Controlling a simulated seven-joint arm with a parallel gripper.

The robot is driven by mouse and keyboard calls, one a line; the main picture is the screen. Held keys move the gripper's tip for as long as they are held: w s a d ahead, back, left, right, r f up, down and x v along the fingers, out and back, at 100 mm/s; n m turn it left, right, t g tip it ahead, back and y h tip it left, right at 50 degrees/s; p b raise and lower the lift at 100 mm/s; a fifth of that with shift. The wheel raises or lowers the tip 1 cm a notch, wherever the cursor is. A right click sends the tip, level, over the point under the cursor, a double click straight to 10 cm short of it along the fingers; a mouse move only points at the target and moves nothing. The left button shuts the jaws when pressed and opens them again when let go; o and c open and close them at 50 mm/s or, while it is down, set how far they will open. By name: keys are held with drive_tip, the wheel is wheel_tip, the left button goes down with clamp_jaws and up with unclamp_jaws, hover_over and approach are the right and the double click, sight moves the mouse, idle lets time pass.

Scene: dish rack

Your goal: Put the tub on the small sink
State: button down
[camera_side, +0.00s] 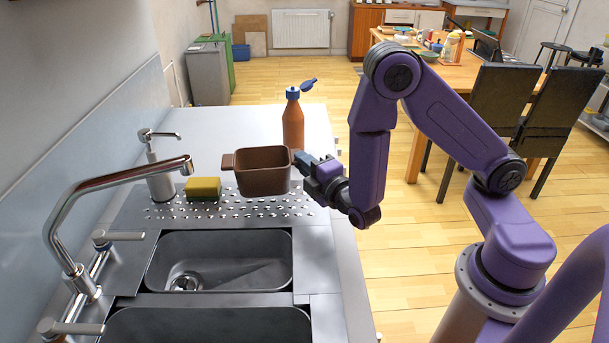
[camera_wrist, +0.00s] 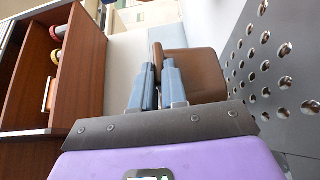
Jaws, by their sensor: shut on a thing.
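The tub (camera_side: 263,172) is a small brown rectangular container with side handles. It is upright and appears held above the perforated drainboard. My gripper (camera_side: 302,160) is at its right side, shut on the tub's right handle. In the wrist view the tub (camera_wrist: 198,70) shows just beyond my gripper (camera_wrist: 159,68), and the grasped handle is mostly hidden by the fingers. The small sink (camera_side: 225,262) is a dark, empty basin with a drain, nearer the camera than the tub.
A yellow sponge (camera_side: 203,189) and a soap dispenser (camera_side: 159,168) stand left of the tub. An orange-brown bottle (camera_side: 293,120) stands behind it. A tall faucet (camera_side: 100,190) reaches in from the left. A larger basin (camera_side: 205,325) lies at the front.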

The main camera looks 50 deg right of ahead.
drive_tip(key=shift+f, duration=1.65)
drive_tip(key=shift+f, duration=0.15)
drive_tip(key=c, duration=1.2)
unclamp_jaws()
drive_tip(key=shift+o, duration=0.2)
